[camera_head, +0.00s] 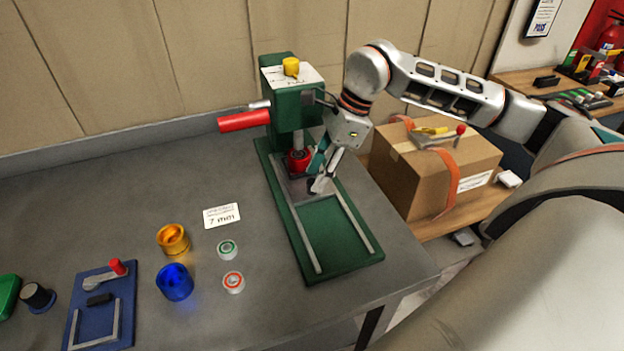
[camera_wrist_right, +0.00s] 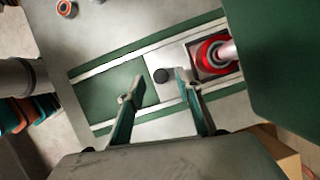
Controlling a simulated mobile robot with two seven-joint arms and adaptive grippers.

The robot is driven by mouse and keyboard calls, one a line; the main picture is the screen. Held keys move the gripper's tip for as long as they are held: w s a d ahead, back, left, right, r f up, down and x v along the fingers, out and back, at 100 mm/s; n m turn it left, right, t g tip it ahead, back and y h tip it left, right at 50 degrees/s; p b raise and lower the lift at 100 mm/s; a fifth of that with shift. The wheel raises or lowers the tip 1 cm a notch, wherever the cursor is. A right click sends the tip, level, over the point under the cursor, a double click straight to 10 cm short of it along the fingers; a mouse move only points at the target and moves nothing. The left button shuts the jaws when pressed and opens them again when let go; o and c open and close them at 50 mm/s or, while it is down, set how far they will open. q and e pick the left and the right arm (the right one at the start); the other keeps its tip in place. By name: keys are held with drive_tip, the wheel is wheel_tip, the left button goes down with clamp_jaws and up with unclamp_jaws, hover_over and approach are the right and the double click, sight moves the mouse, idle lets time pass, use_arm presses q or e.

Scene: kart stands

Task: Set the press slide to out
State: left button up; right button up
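The green press (camera_head: 284,105) stands at the back of the grey table, with a red lever handle (camera_head: 243,121) on its left. Its metal slide plate (camera_head: 291,191) lies between two rails under the press head, at the far end of the green base (camera_head: 333,237). The near stretch of the rails is bare. In the right wrist view, the slide plate (camera_wrist_right: 172,57) carries a black knob (camera_wrist_right: 161,76) and a red round part (camera_wrist_right: 213,53) under the ram. My right gripper (camera_head: 316,184) is open, its fingers (camera_wrist_right: 153,88) on either side of the knob; contact cannot be told. My left gripper is out of view.
A yellow cup (camera_head: 173,239), a blue cup (camera_head: 174,282), two small round pieces (camera_head: 228,249) and a "7 mm" card (camera_head: 221,215) lie left of the press. A blue fixture (camera_head: 98,306) is farther left. A cardboard box (camera_head: 432,175) stands to the right.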

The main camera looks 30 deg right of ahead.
sight(313, 182)
drive_tip(key=shift+x, duration=1.1)
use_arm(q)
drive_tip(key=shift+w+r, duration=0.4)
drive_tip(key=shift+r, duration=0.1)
use_arm(e)
drive_tip(key=shift+w+a+f, duration=0.1)
drive_tip(key=shift+f, duration=0.3)
drive_tip(key=shift+c, duration=0.4)
clamp_jaws()
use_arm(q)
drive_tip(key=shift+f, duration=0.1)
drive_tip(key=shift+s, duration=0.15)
